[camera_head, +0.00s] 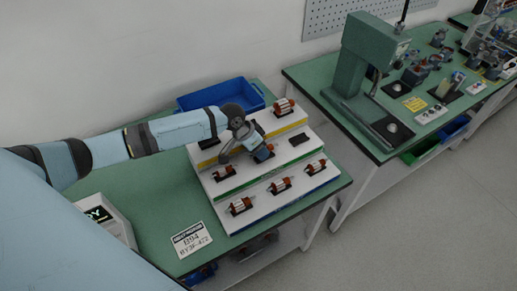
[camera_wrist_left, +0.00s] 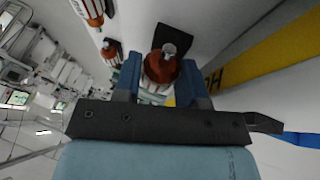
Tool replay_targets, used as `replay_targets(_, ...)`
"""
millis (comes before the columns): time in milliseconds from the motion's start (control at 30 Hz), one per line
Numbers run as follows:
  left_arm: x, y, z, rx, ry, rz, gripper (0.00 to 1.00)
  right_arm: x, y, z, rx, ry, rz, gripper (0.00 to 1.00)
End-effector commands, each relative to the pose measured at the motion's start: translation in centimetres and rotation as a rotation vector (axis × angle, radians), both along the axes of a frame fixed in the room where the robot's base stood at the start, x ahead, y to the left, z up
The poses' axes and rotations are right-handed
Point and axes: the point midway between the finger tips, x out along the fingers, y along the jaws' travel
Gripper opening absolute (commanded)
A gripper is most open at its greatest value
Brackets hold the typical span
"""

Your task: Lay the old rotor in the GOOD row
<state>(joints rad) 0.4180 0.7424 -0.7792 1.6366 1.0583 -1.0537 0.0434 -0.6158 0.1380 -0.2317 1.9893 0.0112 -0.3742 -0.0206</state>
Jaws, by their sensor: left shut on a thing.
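My left gripper (camera_head: 259,151) is over the middle step of a white stepped rack (camera_head: 238,181). It is shut on a rotor with a red-brown end and a silver shaft tip; the rotor (camera_wrist_left: 161,70) sits between the blue fingers in the left wrist view. I cannot tell whether it touches a cradle. Another rotor (camera_head: 223,172) lies left on the middle step. Rotors (camera_head: 240,205), (camera_head: 280,184) and (camera_head: 315,168) lie on the front step, and one rotor (camera_head: 284,106) lies at the top right. The row lettering is too small to read in the head view.
A black cradle (camera_head: 299,139) right of my gripper is empty. A blue bin (camera_head: 230,92) stands behind the rack. A white sign (camera_head: 191,239) lies on the green table (camera_head: 150,205). A green press (camera_head: 365,60) stands on the other bench.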

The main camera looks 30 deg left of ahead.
Motion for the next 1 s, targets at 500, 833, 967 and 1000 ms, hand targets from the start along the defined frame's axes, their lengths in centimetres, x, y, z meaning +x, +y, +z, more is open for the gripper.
replay_targets(500, -0.76, -0.07, -1.58, 0.006, 0.024, -0.001, 0.67, 0.10, -0.01, 0.01, 0.001, -0.005, -0.001, 0.50)
replay_targets(833, -0.75, 0.08, -1.62, 0.009, 0.022, -0.003, 0.67, 0.06, -0.02, -0.06, 0.001, -0.004, -0.001, 0.50)
replay_targets(967, -0.78, 0.12, -1.69, 0.011, 0.023, -0.003, 0.67, 0.05, -0.03, -0.12, 0.000, -0.003, -0.001, 0.50)
replay_targets(1000, -0.79, 0.14, -1.69, 0.011, 0.022, -0.003, 0.67, 0.05, -0.03, -0.14, 0.000, -0.003, -0.001, 0.50)
